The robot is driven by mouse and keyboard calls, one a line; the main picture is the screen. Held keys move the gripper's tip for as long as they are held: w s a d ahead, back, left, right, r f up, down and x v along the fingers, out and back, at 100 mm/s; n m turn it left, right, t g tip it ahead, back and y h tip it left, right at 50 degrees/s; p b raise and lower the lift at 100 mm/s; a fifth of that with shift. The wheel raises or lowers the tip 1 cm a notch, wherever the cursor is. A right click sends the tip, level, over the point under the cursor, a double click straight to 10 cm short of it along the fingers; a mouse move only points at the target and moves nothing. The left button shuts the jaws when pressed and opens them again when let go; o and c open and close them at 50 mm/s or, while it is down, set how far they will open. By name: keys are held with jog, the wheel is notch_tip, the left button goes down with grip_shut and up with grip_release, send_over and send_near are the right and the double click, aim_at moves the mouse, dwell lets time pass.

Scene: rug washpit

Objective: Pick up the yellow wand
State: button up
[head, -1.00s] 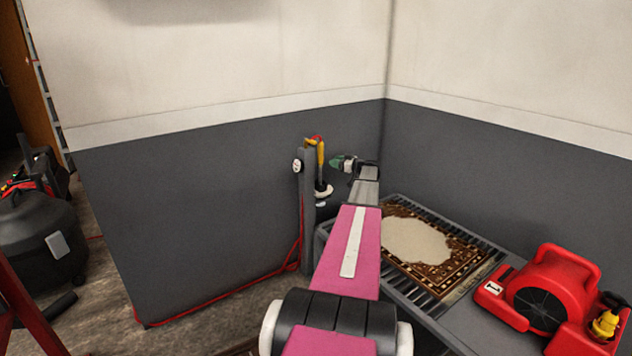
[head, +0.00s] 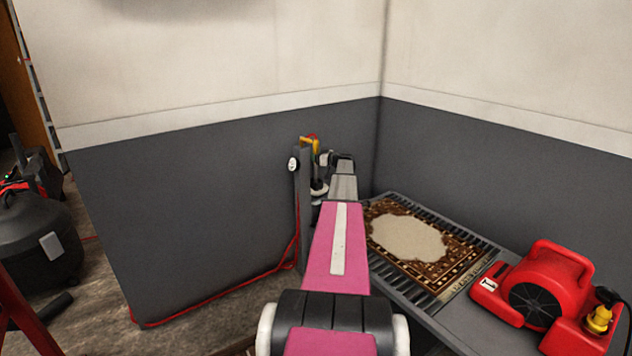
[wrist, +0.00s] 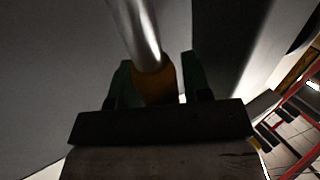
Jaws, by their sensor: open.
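The yellow wand (head: 308,143) hangs upright at a grey post against the dark wall in the head view. Its yellow top shows, and its pale round foot is lower down, while part of its middle is hidden by my gripper. My gripper (wrist: 156,74) is open, and its two green fingers stand on either side of the wand. In the wrist view the wand's orange-yellow part (wrist: 155,86) lies between the fingers, with the silver tube (wrist: 134,30) running up from it. Contact with the fingers cannot be told.
The grey post (head: 303,205) carries a white round fitting (head: 293,164), and a red hose (head: 210,307) trails along the floor. Right of my arm, a slatted grey bench (head: 440,322) holds a patterned rug (head: 410,240) and a red blower (head: 545,285). A black tank (head: 38,242) stands at left.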

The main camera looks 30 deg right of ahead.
jog(key=shift+w+a, duration=0.1)
jog(key=c, duration=0.7)
jog(key=shift+r, duration=0.15)
